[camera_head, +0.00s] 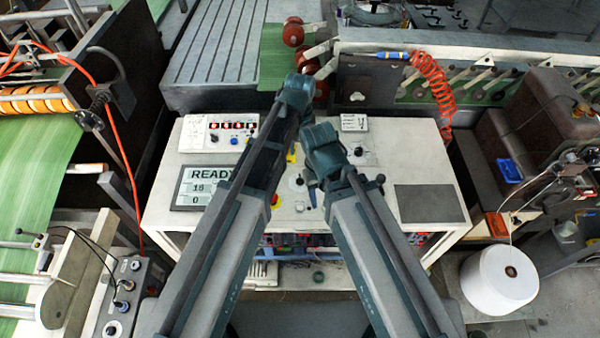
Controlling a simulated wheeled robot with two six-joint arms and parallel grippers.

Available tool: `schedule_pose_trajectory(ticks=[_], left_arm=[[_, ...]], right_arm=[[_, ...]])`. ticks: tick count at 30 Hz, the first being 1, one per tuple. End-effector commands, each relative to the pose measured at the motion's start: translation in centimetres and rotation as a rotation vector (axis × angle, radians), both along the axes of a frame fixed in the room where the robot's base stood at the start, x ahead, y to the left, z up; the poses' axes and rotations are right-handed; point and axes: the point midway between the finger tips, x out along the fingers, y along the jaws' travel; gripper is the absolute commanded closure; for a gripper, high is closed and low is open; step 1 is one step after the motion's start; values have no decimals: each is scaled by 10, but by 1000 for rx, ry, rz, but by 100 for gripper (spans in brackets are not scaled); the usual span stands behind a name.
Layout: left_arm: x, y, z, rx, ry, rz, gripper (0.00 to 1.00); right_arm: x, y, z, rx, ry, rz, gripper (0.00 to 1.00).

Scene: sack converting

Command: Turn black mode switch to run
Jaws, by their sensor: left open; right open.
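The white control console (410,147) stands in front of me. A small black knob (358,151) sits on its top, right of my arms, under a small label plate; I cannot read which way it points. Another dark knob (299,181) shows between my arms. My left gripper (297,98) is open at the back edge of the console, mostly hidden by its own wrist. My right gripper (313,188) is open over the middle of the console, its fingers partly hidden by its wrist. Neither gripper visibly holds anything.
A display (200,187) reads READY, with 16 and 0 below. A white panel with red digits (222,130) stands behind it. A red button (275,199) lies beside my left arm. A dark grey pad (425,204) covers the right side. A coiled orange hose (432,82) hangs behind.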

Motion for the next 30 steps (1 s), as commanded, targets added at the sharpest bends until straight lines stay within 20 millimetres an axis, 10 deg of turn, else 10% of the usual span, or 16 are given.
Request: schedule_pose_trajectory(ticks=[30], left_arm=[[0, 0, -124, 0, 0, -1, 57]], right_arm=[[0, 0, -124, -2, 0, 13, 50]])
